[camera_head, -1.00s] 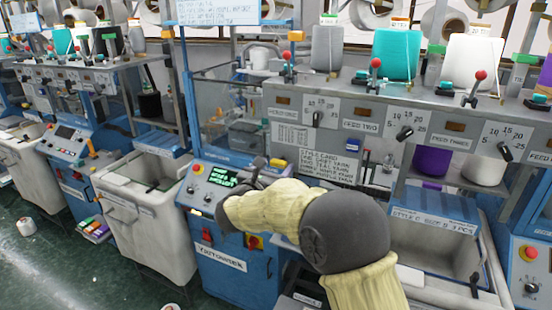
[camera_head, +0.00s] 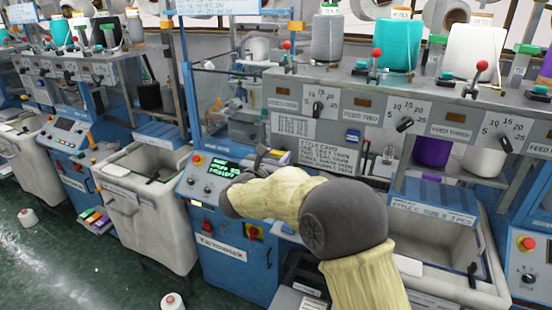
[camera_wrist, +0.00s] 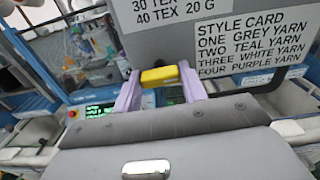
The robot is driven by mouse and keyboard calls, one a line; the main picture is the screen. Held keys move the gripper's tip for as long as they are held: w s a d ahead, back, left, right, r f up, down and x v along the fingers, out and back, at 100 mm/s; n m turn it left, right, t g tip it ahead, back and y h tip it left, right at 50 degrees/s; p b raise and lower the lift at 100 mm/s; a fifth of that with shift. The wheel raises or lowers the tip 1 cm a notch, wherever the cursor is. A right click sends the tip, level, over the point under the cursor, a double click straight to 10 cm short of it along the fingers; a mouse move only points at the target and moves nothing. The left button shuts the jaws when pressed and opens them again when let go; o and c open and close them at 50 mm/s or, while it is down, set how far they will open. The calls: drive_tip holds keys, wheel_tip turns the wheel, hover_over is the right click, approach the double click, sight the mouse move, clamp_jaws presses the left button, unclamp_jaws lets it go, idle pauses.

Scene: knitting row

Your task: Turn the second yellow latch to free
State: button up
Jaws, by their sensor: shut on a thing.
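A yellow latch (camera_wrist: 165,75) shows in the wrist view, lying roughly level below a grey panel with printed cards. My gripper (camera_wrist: 160,84) has its two pale purple fingers at either end of the latch and is shut on it. I cannot tell from these frames which latch in the row this is.
The style card (camera_head: 318,152) hangs beside my gripper, and a control panel (camera_head: 212,172) with a lit screen stands to its left. Open grey bins (camera_head: 150,205) stand along the machines. Small yarn cones (camera_head: 172,301) lie on the green floor.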

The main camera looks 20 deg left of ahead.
drive_tip(key=shift+f, duration=0.15)
drive_tip(key=n+b, duration=0.5)
drive_tip(key=b, duration=0.1)
drive_tip(key=shift+f, duration=0.1)
drive_tip(key=n+b, duration=0.1)
drive_tip(key=n, duration=0.2)
drive_tip(key=shift+a+b, duration=0.1)
drive_tip(key=shift+b, duration=0.25)
drive_tip(key=n, duration=0.5)
drive_tip(key=shift+r, duration=0.2)
drive_tip(key=n, duration=0.4)
drive_tip(key=shift+f+n, duration=0.1)
drive_tip(key=shift+n, duration=0.2)
drive_tip(key=o, duration=1)
drive_tip(key=shift+s, duration=0.1)
